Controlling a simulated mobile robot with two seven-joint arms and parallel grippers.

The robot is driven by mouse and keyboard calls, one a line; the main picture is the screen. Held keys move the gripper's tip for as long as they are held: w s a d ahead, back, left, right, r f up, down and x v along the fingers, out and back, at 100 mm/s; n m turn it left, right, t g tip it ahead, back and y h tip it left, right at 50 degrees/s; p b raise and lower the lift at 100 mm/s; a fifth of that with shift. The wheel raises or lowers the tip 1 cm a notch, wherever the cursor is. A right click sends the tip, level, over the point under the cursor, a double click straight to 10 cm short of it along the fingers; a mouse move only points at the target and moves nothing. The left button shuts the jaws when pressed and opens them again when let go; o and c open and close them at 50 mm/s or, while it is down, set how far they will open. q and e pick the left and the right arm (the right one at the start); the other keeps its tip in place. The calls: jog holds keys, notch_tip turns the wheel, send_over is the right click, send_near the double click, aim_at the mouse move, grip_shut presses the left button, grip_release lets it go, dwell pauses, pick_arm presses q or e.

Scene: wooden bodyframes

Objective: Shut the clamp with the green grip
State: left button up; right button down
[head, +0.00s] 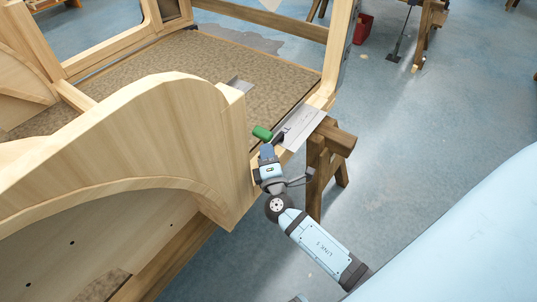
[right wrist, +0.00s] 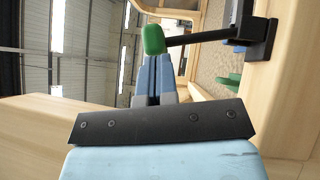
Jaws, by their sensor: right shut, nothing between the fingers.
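The clamp's green grip (head: 262,132) shows just beyond the fingertips of my right gripper (head: 267,150), near the doorway corner of the wooden bodyframe. In the right wrist view, the green grip (right wrist: 153,38) sits at the end of a dark lever (right wrist: 195,39), which runs right to the dark clamp base (right wrist: 262,40) on the wood. My right gripper's fingers (right wrist: 154,70) are shut and empty, with their tips right at the grip. I cannot tell whether they touch it. My left gripper is not in view.
A grey metal plate (head: 301,124) lies on the frame beside the clamp. A curved wooden wheel arch (head: 150,130) rises to the left of my arm. A wooden trestle (head: 325,165) stands under the frame's corner. A red bin (head: 364,29) is farther back; the blue floor at right is mostly open.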

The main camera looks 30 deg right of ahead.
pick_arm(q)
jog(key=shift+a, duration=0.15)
pick_arm(e)
jog(key=shift+d, duration=0.1)
jog(key=shift+w+d+r+b, duration=0.25)
jog(key=shift+d+r+b, duration=0.15)
jog(key=shift+d+r, duration=0.15)
jog(key=shift+d, duration=0.1)
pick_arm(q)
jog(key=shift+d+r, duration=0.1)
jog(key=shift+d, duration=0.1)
